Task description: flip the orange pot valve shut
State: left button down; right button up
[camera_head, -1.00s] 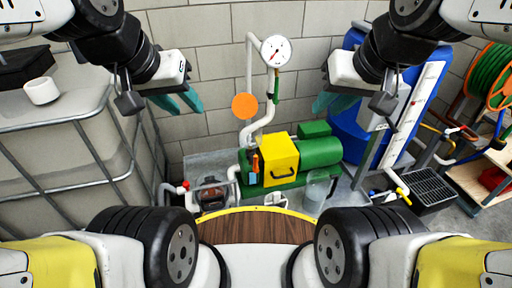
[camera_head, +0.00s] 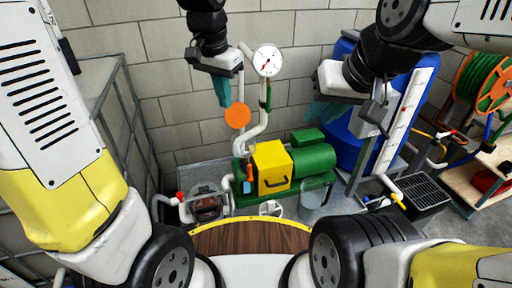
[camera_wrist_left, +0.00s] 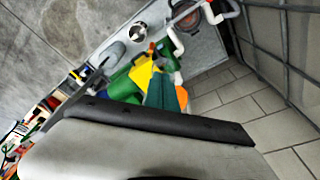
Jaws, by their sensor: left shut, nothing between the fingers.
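A small orange handle (camera_head: 249,171) shows at the left side of the yellow pump box; it is too small to tell how it is turned, or whether it is the pot valve. A clear pot (camera_head: 208,205) with dark contents stands left of the pump, with a red handle (camera_head: 181,196) on the pipe beside it. My left gripper (camera_head: 223,94) is shut and empty, above the orange disc (camera_head: 238,116) and well above the pump. Its teal fingers also show in the left wrist view (camera_wrist_left: 167,95). My right gripper (camera_head: 319,112) is raised at the right; its finger gap is unclear.
The yellow pump box (camera_head: 272,166) and green motor (camera_head: 315,160) sit on a grey tray. A white pipe rises to a gauge (camera_head: 268,61) close to my left gripper. A blue tank (camera_head: 355,135) stands at the right and a metal cage frame (camera_head: 127,95) at the left.

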aim_at(250, 173)
pick_arm(q)
jog(key=w+d+f+m+g+y, duration=0.1)
jog(key=w+d+f+m, duration=0.2)
jog(key=d+f, duration=0.4)
jog(key=w+d+f+m+g+y, duration=0.2)
jog(key=w+d+f, duration=0.3)
jog(key=f, duration=0.5)
jog(key=shift+d+f+m+y, duration=0.35)
jog(key=shift+d+m, duration=0.25)
jog(key=shift+d, duration=0.5)
jog(key=shift+s+f, duration=0.1)
jog(key=shift+f, duration=0.05)
jog(key=shift+s+a+f, duration=0.45)
jog(key=shift+a+f, duration=0.5)
jog(key=shift+f, duration=0.65)
jog(key=shift+s+a+f, duration=0.5)
jog(key=shift+a+f, duration=0.5)
jog(key=shift+f, duration=0.55)
jog(key=shift+s+a+f, duration=0.45)
jog(key=shift+a+f, duration=0.5)
jog(key=shift+f, duration=0.65)
